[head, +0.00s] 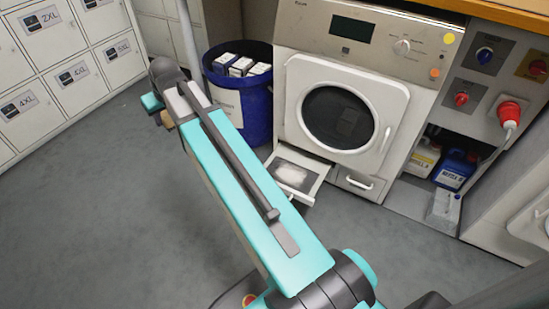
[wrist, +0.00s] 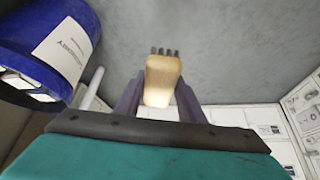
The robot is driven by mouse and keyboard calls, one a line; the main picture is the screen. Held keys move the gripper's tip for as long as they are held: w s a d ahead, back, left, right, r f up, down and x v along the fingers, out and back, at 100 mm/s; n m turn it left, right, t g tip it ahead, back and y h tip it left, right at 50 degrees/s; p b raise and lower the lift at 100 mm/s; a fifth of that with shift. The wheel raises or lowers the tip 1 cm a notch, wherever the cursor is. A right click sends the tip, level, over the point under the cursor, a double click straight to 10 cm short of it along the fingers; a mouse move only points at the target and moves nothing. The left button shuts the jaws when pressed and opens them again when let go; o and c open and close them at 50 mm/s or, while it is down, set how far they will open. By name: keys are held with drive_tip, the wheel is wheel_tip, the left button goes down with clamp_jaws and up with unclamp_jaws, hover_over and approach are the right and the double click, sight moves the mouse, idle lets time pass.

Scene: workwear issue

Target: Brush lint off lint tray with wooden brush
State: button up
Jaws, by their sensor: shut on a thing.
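The lint tray (head: 310,183) is pulled out low at the front of the white dryer, and pale grey lint (head: 292,174) lies on its dark screen. The wooden brush (wrist: 161,78) shows in the wrist view between the two fingers of my gripper (wrist: 158,100), with its dark bristles at the far end. My gripper is shut on the brush. In the head view a small piece of the brush (head: 167,119) shows beside my arm, left of the blue bin and well away from the tray. My arm hides most of the gripper there.
A blue bin (head: 257,109) with boxes stands left of the dryer (head: 400,105); it also shows in the wrist view (wrist: 45,25). Lockers (head: 75,75) line the left wall. Bottles (head: 455,168) stand right of the dryer. The grey floor (head: 90,220) before them is clear.

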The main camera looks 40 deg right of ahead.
drive_tip(key=s+d+f+n, duration=0.1)
drive_tip(key=s+d+f, duration=0.4)
drive_tip(key=d+f, duration=0.4)
drive_tip(key=s+d+f+n+y, duration=0.1)
drive_tip(key=s+d+f, duration=0.5)
drive_tip(key=d+f, duration=0.4)
drive_tip(key=s+d+f+n, duration=0.1)
drive_tip(key=s+d+f, duration=0.4)
drive_tip(key=d+f, duration=0.5)
drive_tip(key=d, duration=0.3)
drive_tip(key=shift+s+d+y, duration=0.15)
drive_tip(key=shift+s+y, duration=0.15)
drive_tip(key=shift+f, duration=0.15)
